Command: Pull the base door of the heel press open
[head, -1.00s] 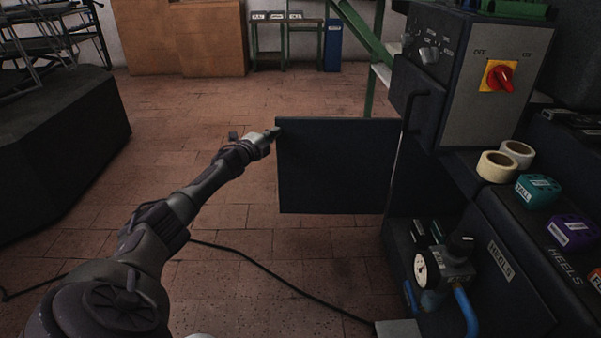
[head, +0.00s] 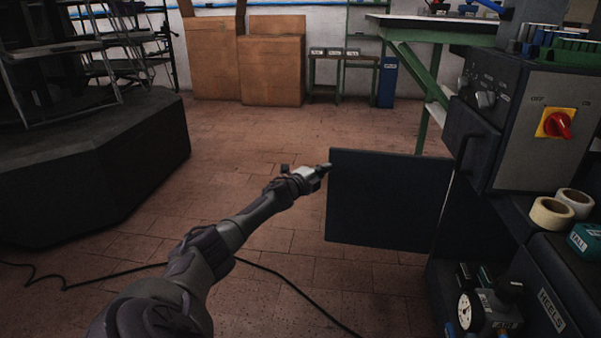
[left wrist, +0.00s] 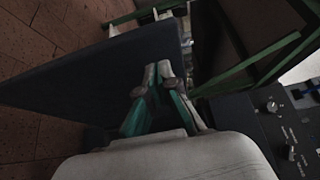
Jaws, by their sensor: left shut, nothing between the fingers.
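The heel press (head: 540,130) stands at the right in the head view, with a red knob on a yellow plate and several dark knobs on its front. Its dark base door (head: 388,200) stands swung out to the left, and the base opening beside it shows a gauge (head: 466,308). My left gripper (head: 325,168) is at the upper outer corner of the door. In the left wrist view its fingers (left wrist: 158,75) are shut with nothing between them, close to the door panel (left wrist: 95,80). I cannot tell whether they touch it. My right gripper is not in view.
Tape rolls (head: 551,214) lie on the press's right ledge. A dark platform (head: 90,170) stands at the left. A black cable (head: 290,285) crosses the tiled floor below my left arm. The floor left of and behind the door is clear.

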